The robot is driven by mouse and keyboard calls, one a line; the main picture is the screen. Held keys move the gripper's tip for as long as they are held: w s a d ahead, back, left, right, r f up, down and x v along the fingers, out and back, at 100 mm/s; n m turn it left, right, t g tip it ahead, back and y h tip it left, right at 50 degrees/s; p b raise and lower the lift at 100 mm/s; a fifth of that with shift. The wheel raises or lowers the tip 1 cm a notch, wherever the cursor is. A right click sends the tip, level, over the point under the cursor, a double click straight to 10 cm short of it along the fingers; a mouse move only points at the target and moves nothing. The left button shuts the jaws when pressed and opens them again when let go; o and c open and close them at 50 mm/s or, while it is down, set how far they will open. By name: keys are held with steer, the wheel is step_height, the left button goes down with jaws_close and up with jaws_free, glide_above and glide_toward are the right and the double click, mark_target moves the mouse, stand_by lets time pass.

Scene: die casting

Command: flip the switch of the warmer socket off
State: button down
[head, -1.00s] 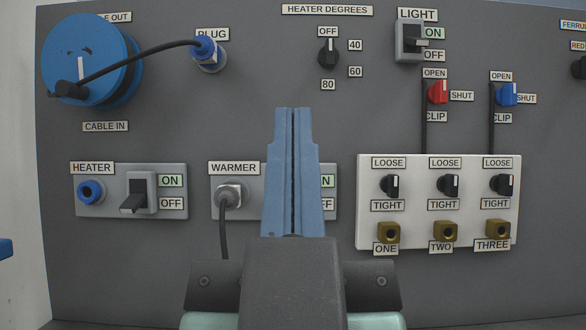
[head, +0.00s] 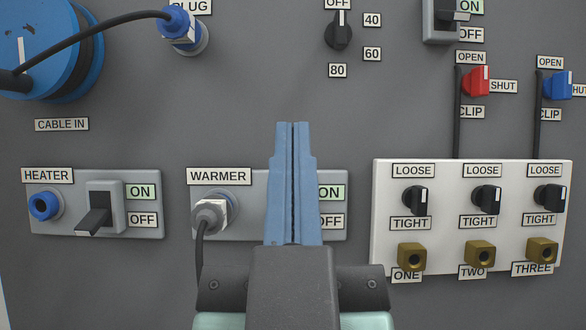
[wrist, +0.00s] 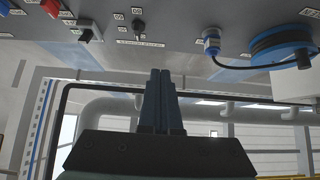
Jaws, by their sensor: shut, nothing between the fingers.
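The warmer socket (head: 253,222) is a grey plate low on the dark panel, with a WARMER label and ON above OFF at its right. A grey plug (head: 211,214) with a dark cable sits in it. My gripper (head: 292,126) points upward in front of the plate's right part, its blue fingers shut with nothing between them. The fingers hide the warmer switch, so its position cannot be seen. The gripper also shows in the wrist view (wrist: 161,72), below the panel's edge region, without the warmer socket in sight.
Left is the heater socket (head: 46,206) with its own switch (head: 95,220). Right is a white block (head: 448,236) with several black knobs and brass terminals. Above are the degrees knob (head: 338,32), red clip (head: 476,82), blue clip (head: 558,86), blue plug (head: 183,30) and cable reel (head: 45,50).

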steer(key=w+g+p, duration=0.1)
steer(key=g+p, duration=0.2)
steer(key=p, duration=0.9)
steer(key=w+g+p, duration=0.1)
steer(key=g+p, duration=0.2)
steer(key=p, duration=1)
steer(key=w+g+p, duration=0.1)
steer(key=g+p, duration=0.2)
steer(key=p, duration=1)
steer(key=shift+w+g, duration=0.4)
steer(key=w+p, duration=0.1)
steer(key=w, duration=0.4)
steer(key=w+p, duration=0.1)
steer(key=w, duration=0.3)
steer(key=shift+w+f+p, duration=0.2)
steer(key=shift+w+p, duration=0.15)
steer(key=shift+w, duration=0.05)
steer(key=shift+s+f, duration=0.15)
steer(key=shift+f, duration=0.5)
steer(key=shift+s+f, duration=0.15)
steer(key=shift+f, duration=0.45)
steer(key=shift+s+f+p, duration=0.35)
steer(key=shift+s+f, duration=0.05)
steer(key=shift+f, duration=0.35)
